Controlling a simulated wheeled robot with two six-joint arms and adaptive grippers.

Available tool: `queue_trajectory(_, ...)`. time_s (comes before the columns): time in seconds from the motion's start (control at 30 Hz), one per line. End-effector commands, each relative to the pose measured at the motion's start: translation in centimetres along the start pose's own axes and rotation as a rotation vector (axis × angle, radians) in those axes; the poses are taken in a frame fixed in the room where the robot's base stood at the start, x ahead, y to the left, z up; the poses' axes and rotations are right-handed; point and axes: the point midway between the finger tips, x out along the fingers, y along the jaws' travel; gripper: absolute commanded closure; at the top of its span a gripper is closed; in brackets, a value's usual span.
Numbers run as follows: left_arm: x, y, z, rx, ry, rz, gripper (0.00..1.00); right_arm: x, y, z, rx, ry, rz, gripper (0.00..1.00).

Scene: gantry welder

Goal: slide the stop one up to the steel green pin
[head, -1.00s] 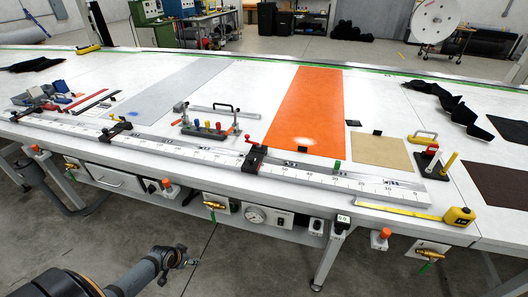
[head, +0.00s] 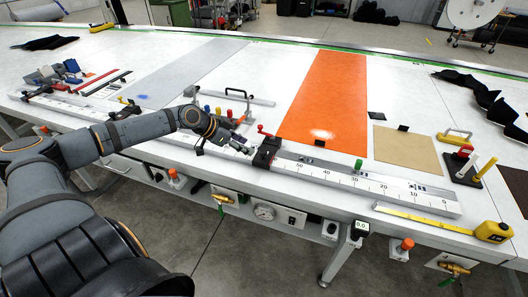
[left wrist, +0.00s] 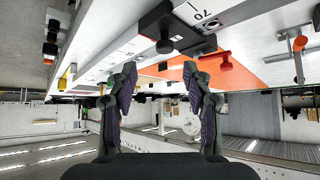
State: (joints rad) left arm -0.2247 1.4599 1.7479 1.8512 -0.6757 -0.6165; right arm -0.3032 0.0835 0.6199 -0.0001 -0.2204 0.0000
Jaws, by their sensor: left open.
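A black stop (head: 266,152) with a red lever sits on the numbered rail (head: 315,176), left of the 50 mark. A green pin (head: 358,164) stands on the rail further right, near the 30 mark, apart from the stop. My left gripper (head: 242,146) is just left of the stop, over the rail, open and empty. In the left wrist view its two fingers (left wrist: 160,88) are spread, with the black stop (left wrist: 160,28) and its red knob (left wrist: 213,60) beyond them. Contact with the stop cannot be told. My right gripper is not in view.
Another black stop (head: 124,111) is on the rail behind my left arm. A rack of coloured handles (head: 217,112) stands behind the gripper. A tape measure (head: 493,231) lies at the right front. The rail between stop and green pin looks clear.

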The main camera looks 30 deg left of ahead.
Motion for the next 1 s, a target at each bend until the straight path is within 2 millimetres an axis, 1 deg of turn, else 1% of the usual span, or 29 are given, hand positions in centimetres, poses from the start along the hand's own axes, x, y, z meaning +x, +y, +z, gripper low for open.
queue_trajectory(0.03,-0.3,-0.4,-0.4,-0.001,0.006,-0.007,0.50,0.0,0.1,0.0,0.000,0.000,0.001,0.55)
queue_trajectory(0.1,-0.3,-0.5,-0.5,-0.002,0.010,-0.008,0.50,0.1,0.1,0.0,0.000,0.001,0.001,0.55)
queue_trajectory(0.17,-0.2,-0.5,-0.4,-0.003,0.012,-0.008,0.50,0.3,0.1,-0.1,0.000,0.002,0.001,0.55)
queue_trajectory(0.23,0.2,-0.5,-0.3,-0.003,0.015,-0.006,0.50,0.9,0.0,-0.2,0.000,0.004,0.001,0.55)
queue_trajectory(0.37,1.6,-0.5,0.0,-0.001,0.022,-0.003,0.50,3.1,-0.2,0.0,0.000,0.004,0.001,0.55)
queue_trajectory(0.5,3.3,-0.4,-0.1,-0.004,0.022,-0.007,0.50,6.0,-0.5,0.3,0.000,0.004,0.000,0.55)
queue_trajectory(0.53,3.0,-0.5,-0.6,-0.007,0.020,-0.006,0.50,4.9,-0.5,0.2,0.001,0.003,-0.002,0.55)
queue_trajectory(0.57,3.3,-0.5,-0.6,-0.007,0.020,-0.006,0.50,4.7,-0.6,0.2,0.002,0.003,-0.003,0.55)
queue_trajectory(0.77,5.9,-0.5,-0.7,-0.008,0.017,-0.005,0.50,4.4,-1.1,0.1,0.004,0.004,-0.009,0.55)
queue_trajectory(0.9,8.0,-0.3,-0.7,-0.007,0.013,-0.004,0.50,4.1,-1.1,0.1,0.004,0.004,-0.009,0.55)
queue_trajectory(1.0,9.1,-0.5,-0.7,-0.006,0.013,-0.006,0.50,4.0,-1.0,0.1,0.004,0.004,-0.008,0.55)
